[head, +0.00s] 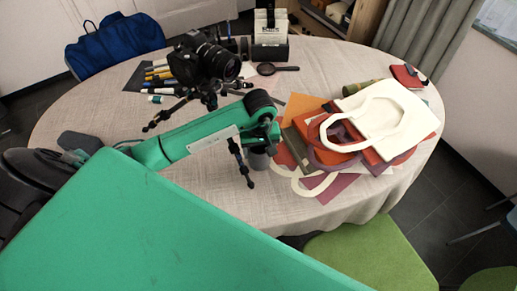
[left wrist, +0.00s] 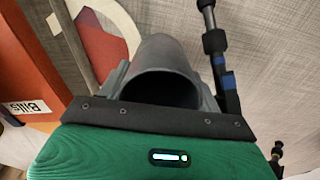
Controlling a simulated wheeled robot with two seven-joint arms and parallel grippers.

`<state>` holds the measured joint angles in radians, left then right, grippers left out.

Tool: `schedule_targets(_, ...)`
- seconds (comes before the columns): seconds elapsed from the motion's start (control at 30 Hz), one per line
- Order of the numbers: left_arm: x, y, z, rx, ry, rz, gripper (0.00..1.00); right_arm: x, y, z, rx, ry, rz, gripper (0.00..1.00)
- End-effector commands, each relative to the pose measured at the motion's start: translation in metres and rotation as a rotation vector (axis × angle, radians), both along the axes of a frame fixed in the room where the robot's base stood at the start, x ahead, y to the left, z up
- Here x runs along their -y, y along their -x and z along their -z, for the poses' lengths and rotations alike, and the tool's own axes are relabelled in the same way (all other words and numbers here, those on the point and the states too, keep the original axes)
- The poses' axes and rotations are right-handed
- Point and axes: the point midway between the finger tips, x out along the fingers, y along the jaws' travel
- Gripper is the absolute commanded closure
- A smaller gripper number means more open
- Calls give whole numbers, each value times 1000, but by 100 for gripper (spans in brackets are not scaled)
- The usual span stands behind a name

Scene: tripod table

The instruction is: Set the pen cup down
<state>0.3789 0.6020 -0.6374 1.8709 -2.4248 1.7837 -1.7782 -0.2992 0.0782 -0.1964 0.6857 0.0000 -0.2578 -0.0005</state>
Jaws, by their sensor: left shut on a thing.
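The pen cup (left wrist: 168,58) is a plain grey cylinder with a dark opening, seen mouth-on in the left wrist view. No pens show in it. My left gripper (left wrist: 163,85) is shut on the cup, with a finger on either side. In the head view the cup (head: 259,161) shows small and partly hidden below my left gripper (head: 263,146), between a tripod leg and the pile of bags and folders. Whether its base touches the table cannot be told. My right gripper is not in view.
A black camera on a tripod (head: 207,62) stands on the cloth-covered table (head: 335,56); one tripod leg (left wrist: 228,75) is close right of the cup in the wrist view. Bags and folders (head: 385,115) pile up on the right. Pens and markers lie at the back left.

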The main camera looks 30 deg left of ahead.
Motion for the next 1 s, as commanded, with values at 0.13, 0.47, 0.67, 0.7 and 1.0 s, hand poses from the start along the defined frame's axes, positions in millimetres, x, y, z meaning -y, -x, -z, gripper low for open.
schedule_targets(0.13,0,0,0,0,0,1,62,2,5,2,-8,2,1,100)
schedule_targets(0.47,0,0,2,0,0,1,26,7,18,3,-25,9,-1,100)
schedule_targets(0.67,0,0,0,-1,1,1,26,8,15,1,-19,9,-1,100)
schedule_targets(0.7,0,0,-2,0,1,0,26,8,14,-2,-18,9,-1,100)
schedule_targets(1.0,-1,-1,-64,4,-2,2,26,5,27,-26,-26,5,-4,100)
